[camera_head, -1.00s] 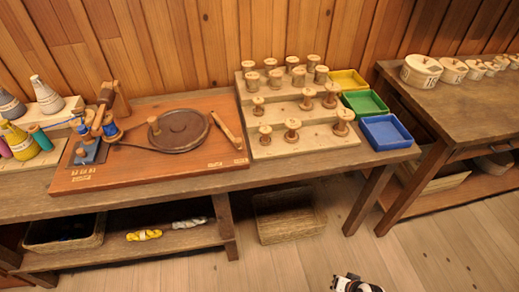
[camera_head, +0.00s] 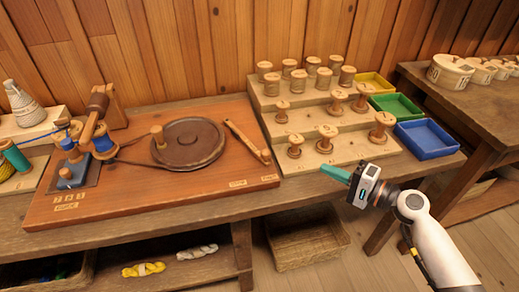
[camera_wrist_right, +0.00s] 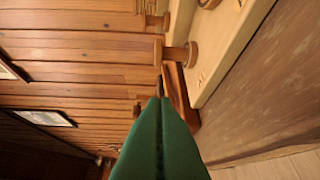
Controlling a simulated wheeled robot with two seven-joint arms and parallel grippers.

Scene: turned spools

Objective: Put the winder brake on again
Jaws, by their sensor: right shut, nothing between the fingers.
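The winder on the brown board (camera_head: 200,189) has a round dark wheel (camera_head: 188,145) with a small upright knob (camera_head: 157,134). A wooden lever, which looks like the brake (camera_head: 246,140), lies slantwise just right of the wheel. Its near end carries a small knob (camera_head: 265,156); I cannot tell whether its far end touches the wheel. My right gripper (camera_head: 326,169) has green fingers, shut and empty, over the bench front right of the lever, apart from it. The fingers also show in the right wrist view (camera_wrist_right: 160,98), pointing toward the board. My left gripper is not in view.
A stepped rack (camera_head: 352,147) of wooden spools stands right of the board, behind my right gripper. Yellow, green and blue trays (camera_head: 427,139) sit at its right. A post with a blue-wound spool (camera_head: 103,138) stands at the board's left. The board's front is clear.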

